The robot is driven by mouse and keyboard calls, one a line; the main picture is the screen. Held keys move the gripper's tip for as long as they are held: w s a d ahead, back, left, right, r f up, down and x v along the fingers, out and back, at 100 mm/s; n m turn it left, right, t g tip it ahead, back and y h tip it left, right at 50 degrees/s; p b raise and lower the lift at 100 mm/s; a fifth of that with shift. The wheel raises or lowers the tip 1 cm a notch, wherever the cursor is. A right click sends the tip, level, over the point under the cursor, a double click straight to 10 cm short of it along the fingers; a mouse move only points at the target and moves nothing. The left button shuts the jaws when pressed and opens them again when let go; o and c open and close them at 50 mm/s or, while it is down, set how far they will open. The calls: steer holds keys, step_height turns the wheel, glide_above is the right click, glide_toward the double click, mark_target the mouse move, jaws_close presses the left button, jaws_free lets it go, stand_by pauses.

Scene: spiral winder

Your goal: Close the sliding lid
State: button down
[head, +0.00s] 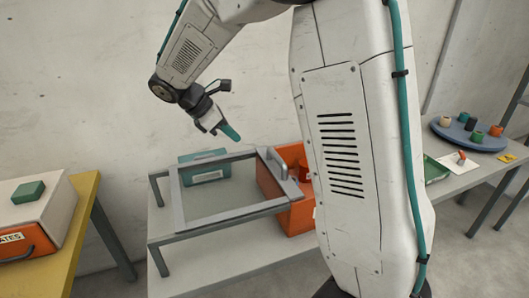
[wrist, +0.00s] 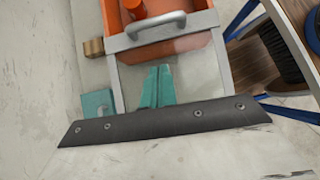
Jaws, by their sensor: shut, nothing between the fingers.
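The sliding lid appears to be a clear panel in a grey frame (head: 178,205), mostly left of the orange box (head: 297,218) in the head view. Its bar handle (head: 291,186) sits at the right end, over the box. In the wrist view the handle (wrist: 155,24) crosses the orange box (wrist: 180,45); an orange cylindrical item (wrist: 133,8) shows beyond it. The box is partly uncovered; my arm hides its right part in the head view. My gripper (head: 230,132) is shut and empty, above and left of the handle. Its teal fingers show in the wrist view (wrist: 157,87).
A teal container (head: 203,168) stands behind the frame. A yellow table (head: 85,205) with a white and orange box is at left. A round blue tray (head: 468,130) with several cups is at right. In the wrist view a wooden block (wrist: 93,47) sits beside the box. A wall is close behind.

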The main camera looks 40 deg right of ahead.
glide_toward(266, 172)
steer(key=shift+s+d+r, duration=0.15)
steer(key=shift+d+r, duration=0.05)
steer(key=shift+d, duration=0.25)
steer(key=shift+s+d+r, duration=0.15)
steer(key=shift+d+r, duration=0.1)
steer(key=shift+d, duration=0.25)
steer(key=d, duration=0.2)
steer(key=s+d+f, duration=0.1)
steer(key=shift+d, duration=0.1)
steer(key=shift+d+f, duration=0.1)
steer(key=shift+d, duration=0.35)
